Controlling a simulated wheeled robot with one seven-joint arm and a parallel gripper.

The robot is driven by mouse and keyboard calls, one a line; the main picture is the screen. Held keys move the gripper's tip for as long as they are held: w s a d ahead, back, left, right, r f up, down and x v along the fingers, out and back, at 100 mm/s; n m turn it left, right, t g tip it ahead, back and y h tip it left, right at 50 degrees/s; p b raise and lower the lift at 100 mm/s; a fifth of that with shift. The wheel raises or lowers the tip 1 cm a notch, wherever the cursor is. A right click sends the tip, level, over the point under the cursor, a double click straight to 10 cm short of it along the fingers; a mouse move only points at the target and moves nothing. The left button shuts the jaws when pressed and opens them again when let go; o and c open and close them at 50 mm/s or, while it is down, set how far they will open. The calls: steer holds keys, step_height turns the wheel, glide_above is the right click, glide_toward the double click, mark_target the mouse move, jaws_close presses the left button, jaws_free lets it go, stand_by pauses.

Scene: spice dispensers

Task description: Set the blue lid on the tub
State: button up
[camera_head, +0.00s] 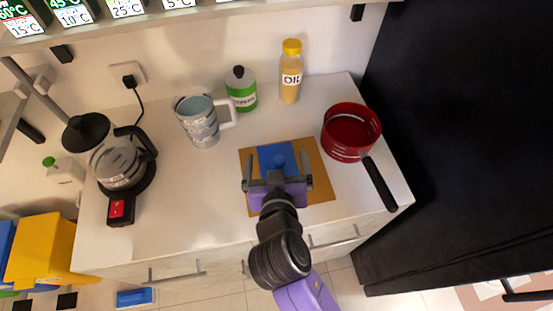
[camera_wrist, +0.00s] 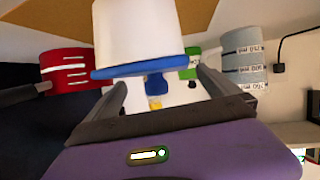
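The blue lid (camera_head: 269,151) is a flat square with a raised knob, seen from above over the brown board. In the wrist view, which looks upside down, the lid (camera_wrist: 128,71) lies against the mouth of the white tub (camera_wrist: 137,30). Its knob (camera_wrist: 154,86) points away from the tub. I cannot tell whether the lid sits fully flush. The tub is mostly hidden under the lid in the head view. My gripper (camera_head: 277,180) is open, its fingers wide apart and just in front of the lid. In the wrist view the fingers (camera_wrist: 168,92) do not touch the knob.
The brown board (camera_head: 322,187) lies on the white counter. A red pan (camera_head: 345,140) stands at right, its handle toward the front. A measuring mug (camera_head: 200,122), a green-labelled jar (camera_head: 241,92) and an oil bottle (camera_head: 291,75) stand behind. A coffee maker (camera_head: 115,160) is at left.

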steer(key=shift+r, duration=0.2)
steer(key=v, duration=1.2)
steer(key=shift+r+b, duration=0.3)
steer(key=shift+b, duration=0.15)
steer(key=s+d+f+n+y, duration=0.1)
steer(key=s+d+f+y, duration=0.1)
steer(key=s+d+f, duration=0.65)
steer(key=s+d+r+m+h, duration=0.1)
steer(key=s+d+r, duration=0.2)
steer(key=s+d, duration=0.3)
steer(key=s+d+r+m+t+h, duration=0.1)
steer(key=s+d+r+m+h, duration=0.1)
steer(key=s+d+r, duration=0.2)
steer(key=s+d, duration=0.2)
steer(key=d, duration=0.1)
steer(key=shift+d+r, duration=0.1)
steer(key=shift+r, duration=0.05)
